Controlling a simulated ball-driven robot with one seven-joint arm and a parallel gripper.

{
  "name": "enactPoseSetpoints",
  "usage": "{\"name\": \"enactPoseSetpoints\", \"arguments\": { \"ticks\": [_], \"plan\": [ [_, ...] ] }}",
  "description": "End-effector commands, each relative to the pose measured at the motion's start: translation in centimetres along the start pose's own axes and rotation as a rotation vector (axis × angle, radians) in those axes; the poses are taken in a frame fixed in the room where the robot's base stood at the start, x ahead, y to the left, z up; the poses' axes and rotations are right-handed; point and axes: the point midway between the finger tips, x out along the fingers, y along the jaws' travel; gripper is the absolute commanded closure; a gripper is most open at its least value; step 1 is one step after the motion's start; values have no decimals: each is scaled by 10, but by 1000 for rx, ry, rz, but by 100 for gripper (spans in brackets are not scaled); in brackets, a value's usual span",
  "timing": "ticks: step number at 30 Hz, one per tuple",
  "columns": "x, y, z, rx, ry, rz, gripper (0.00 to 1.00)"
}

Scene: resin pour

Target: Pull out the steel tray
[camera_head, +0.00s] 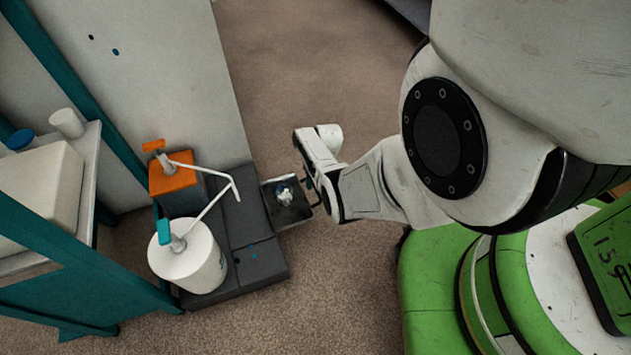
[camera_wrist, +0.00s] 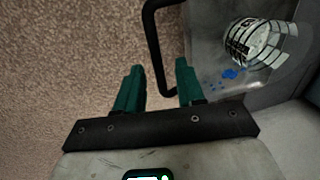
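The steel tray (camera_head: 297,213) sticks out of the right side of a dark, low base (camera_head: 250,240) in the head view. In the wrist view the tray (camera_wrist: 205,50) is at the right, with a black bar handle (camera_wrist: 149,35) on its near side. A patterned cup (camera_wrist: 258,42) is in the tray, beside blue spots. My gripper (camera_wrist: 158,65) has its teal fingers apart, with the handle bar between them. I cannot tell whether either finger touches it. In the head view my gripper (camera_head: 313,190) is at the tray's outer end, its fingers mostly hidden.
A white pump container (camera_head: 190,265) and an orange-topped pump container (camera_head: 178,188) stand on the base, their spouts reaching toward the tray. A teal-framed shelf (camera_head: 45,265) with a white canister (camera_head: 66,123) is at the left. Carpet (camera_head: 335,270) on the tray's outer side is open.

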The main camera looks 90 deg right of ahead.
Motion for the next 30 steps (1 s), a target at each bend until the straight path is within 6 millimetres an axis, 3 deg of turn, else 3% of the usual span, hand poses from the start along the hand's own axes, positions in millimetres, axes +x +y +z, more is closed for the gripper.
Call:
{"name": "enactPoseSetpoints", "arguments": {
  "ticks": [8,24,30],
  "plan": [
    [-5,0,0,0,0,0,62],
    [-92,-1,0,0,0,0,62],
    [-106,0,0,-1,0,0,62]
  ]
}}
